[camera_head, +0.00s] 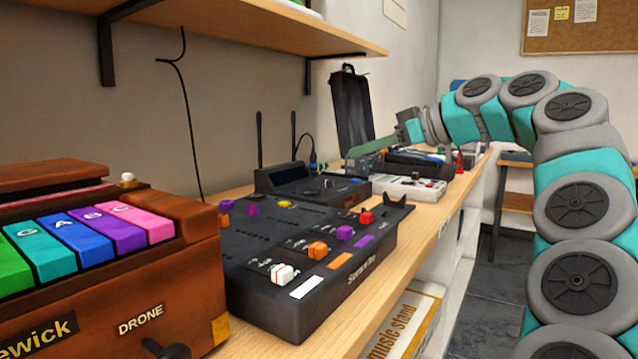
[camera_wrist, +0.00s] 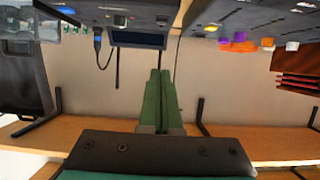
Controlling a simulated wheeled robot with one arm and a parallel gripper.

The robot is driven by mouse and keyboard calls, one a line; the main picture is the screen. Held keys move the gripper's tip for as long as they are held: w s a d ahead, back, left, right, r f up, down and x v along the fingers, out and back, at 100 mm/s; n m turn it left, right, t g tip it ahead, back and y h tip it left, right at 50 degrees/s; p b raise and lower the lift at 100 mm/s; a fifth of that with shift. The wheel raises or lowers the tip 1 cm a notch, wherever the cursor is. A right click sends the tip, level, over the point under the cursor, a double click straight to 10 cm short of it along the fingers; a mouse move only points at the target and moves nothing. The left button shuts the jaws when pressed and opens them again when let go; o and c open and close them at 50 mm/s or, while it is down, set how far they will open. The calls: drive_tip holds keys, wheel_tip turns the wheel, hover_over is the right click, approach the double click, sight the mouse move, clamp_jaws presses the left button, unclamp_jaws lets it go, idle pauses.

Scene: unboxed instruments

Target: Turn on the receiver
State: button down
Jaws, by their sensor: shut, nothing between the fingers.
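The receiver (camera_head: 322,189) is a dark box with a raised screen and two upright antennas. It stands on the wooden shelf behind the black synth-like unit in the head view. In the wrist view, which looks upside down, its dark screen panel (camera_wrist: 138,39) shows at the top. My gripper (camera_head: 352,154) has green fingers that are shut and empty. In the head view it hangs above and to the right of the receiver's back end. In the wrist view the fingertips (camera_wrist: 160,74) point toward the receiver and look apart from it.
A black unit with coloured knobs (camera_head: 300,262) and a brown keyed box (camera_head: 110,262) stand nearer on the shelf. A white panel device (camera_head: 408,190) and an open black case (camera_head: 352,107) stand beyond the receiver. An upper wooden shelf (camera_head: 250,31) overhangs the wall side.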

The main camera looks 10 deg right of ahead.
hover_over(324, 198)
drive_tip(key=f, duration=0.3)
drive_tip(key=shift+s+d+f+p, duration=0.15)
drive_tip(key=shift+s+p, duration=0.1)
drive_tip(key=shift+p, duration=0.15)
drive_tip(key=shift+w+a+f, duration=0.15)
drive_tip(key=shift+f, duration=0.25)
drive_tip(key=shift+w+a+f, duration=0.15)
drive_tip(key=shift+f, duration=0.25)
drive_tip(key=shift+s+d+f, duration=0.1)
drive_tip(key=shift+d+f, duration=0.05)
drive_tip(key=shift+f, duration=1.25)
